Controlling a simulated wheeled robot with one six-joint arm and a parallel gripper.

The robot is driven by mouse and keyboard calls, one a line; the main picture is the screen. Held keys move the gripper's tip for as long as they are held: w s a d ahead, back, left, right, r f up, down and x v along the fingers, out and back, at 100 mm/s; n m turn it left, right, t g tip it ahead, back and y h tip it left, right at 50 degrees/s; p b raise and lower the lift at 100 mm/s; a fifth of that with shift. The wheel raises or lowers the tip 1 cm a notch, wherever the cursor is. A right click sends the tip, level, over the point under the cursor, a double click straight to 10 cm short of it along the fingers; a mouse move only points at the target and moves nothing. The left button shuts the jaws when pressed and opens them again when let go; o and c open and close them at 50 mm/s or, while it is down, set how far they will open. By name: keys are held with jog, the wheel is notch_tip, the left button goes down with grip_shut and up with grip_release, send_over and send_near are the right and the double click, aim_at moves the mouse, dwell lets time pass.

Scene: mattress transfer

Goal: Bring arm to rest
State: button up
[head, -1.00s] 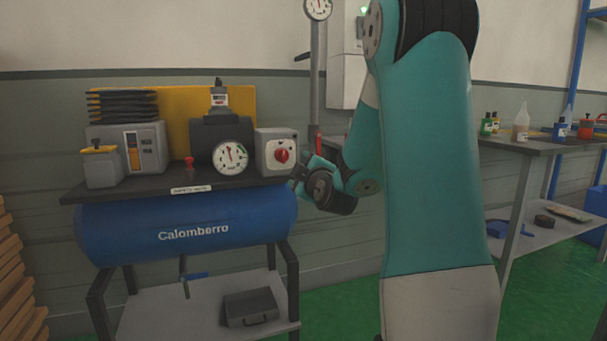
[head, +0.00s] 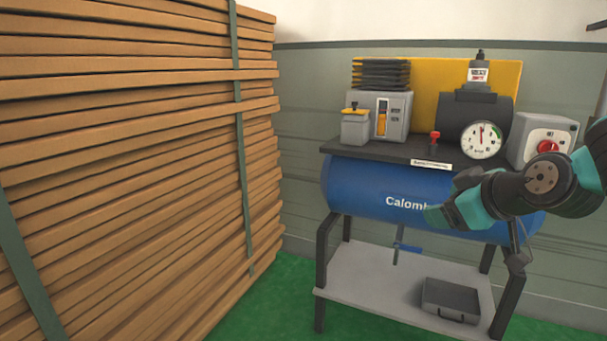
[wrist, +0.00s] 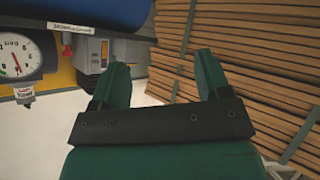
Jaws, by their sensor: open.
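My gripper (wrist: 162,78) is in the wrist view, its two green fingers apart with nothing between them. In the head view my teal and dark arm reaches in from the right edge, in front of the blue compressor tank (head: 365,190). The fingers are hard to make out there. The tank hides behind the arm on its right side. The wrist view looks upside down past the fingers, with the tank (wrist: 115,10) at the top left and a bare pale wall beyond.
A tall strapped stack of wooden boards (head: 120,150) fills the left, also at the right of the wrist view (wrist: 240,60). A gauge (head: 482,140) and grey control boxes stand on the compressor top. Green floor (head: 275,300) shows between.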

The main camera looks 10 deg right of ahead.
jog(key=s+a+f+g+y, duration=0.1)
jog(key=s+a+f+g, duration=0.1)
jog(key=s+a+g, duration=0.7)
jog(key=s+a+f+g+y, duration=0.1)
jog(key=s+a+g, duration=0.1)
jog(key=s+a, duration=0.8)
jog(key=s+d+r+p, duration=0.1)
jog(key=r+p, duration=1.1)
jog(key=p, duration=0.1)
jog(key=s+d+r+p, duration=0.2)
jog(key=r+p, duration=1)
jog(key=r, duration=0.1)
jog(key=shift+s+d+r+p, duration=0.15)
jog(key=shift+s+r+p, duration=0.1)
jog(key=shift+s+p, duration=0.1)
